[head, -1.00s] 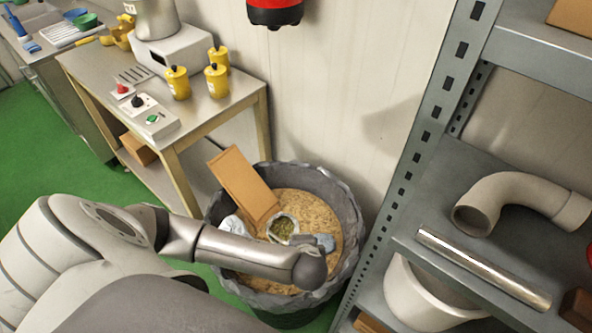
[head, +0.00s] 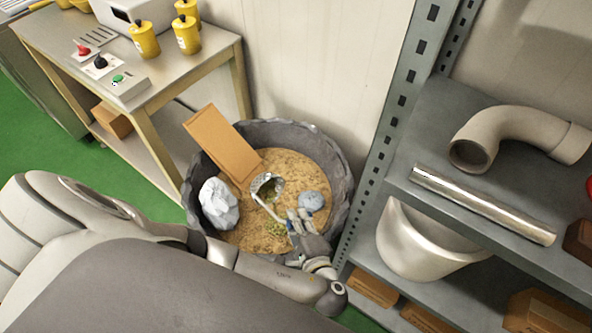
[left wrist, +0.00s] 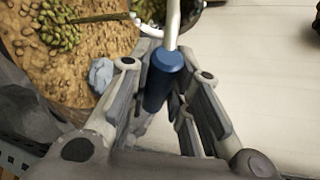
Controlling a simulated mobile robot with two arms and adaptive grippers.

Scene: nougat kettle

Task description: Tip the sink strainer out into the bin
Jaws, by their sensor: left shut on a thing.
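The sink strainer (head: 267,187) is a small metal cup on a pale rod with a blue handle (left wrist: 165,78). My left gripper (head: 297,222) is shut on that handle, which also shows between its fingers in the left wrist view (left wrist: 168,70). The cup is tilted over the bin (head: 342,190), a dark grey tub with brown granular contents. A green clump (head: 275,228) shows in the bin area below the cup, and in the left wrist view (left wrist: 58,27). Some green still shows in the cup. My right gripper is out of view.
A cardboard piece (head: 222,145) leans in the bin, with a crumpled white lump (head: 218,203) and a blue-grey lump (head: 311,201). A metal shelf (head: 430,190) with pipes stands close on the right. A worktable (head: 170,75) stands behind left.

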